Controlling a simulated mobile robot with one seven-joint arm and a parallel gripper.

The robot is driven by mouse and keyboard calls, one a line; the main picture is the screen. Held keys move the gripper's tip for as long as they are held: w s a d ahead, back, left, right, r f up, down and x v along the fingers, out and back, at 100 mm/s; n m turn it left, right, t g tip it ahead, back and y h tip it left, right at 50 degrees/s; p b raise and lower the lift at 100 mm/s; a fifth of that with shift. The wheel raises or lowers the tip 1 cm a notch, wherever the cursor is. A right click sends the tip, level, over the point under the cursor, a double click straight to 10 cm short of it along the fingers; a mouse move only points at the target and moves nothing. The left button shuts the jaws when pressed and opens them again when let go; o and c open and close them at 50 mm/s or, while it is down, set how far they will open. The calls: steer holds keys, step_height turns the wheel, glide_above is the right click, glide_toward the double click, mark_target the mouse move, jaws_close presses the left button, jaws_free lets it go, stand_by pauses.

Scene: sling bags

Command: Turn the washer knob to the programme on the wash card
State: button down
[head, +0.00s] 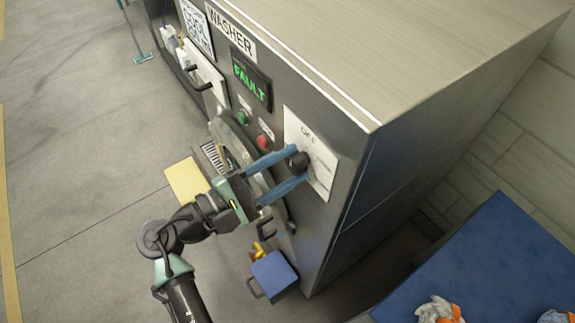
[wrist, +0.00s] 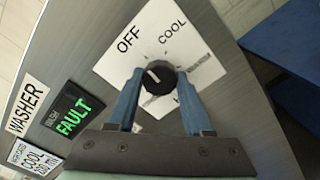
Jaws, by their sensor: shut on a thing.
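The black washer knob (head: 298,161) sits on a white dial plate (head: 323,168) on the washer's front. My gripper (head: 299,164) is shut on the knob, one blue finger on each side. In the wrist view the knob (wrist: 158,80) has a short white pointer mark at its upper left, towards the OFF label (wrist: 128,40). The COOL label (wrist: 172,32) is above and slightly right of the knob. Other labels at the right and below are partly hidden or too blurred to read. The wash card (wrist: 34,159) reads COOL; it also shows in the head view (head: 196,28).
The washer display (head: 251,80) shows FAULT in green. A green button (head: 243,117) and a red button (head: 264,139) are left of the dial plate. A blue table (head: 485,265) with crumpled items stands at the lower right. A blue bin (head: 273,273) is on the floor below.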

steer(key=m+b, duration=0.1)
steer(key=m, duration=0.1)
steer(key=m+b, duration=0.3)
steer(key=b, duration=0.1)
steer(key=shift+f+m, duration=0.3)
steer(key=shift+m, duration=0.1)
steer(key=m+b, duration=0.2)
steer(key=shift+b, duration=0.3)
steer(key=shift+r+m+b, duration=0.1)
steer(key=shift+m+b, duration=1.1)
steer(key=shift+m, duration=0.3)
steer(key=shift+r, duration=0.1)
steer(key=shift+c, duration=1.5)
jaws_free()
steer(key=b+v, duration=0.2)
steer(key=v, duration=1.1)
steer(key=shift+b, duration=0.4)
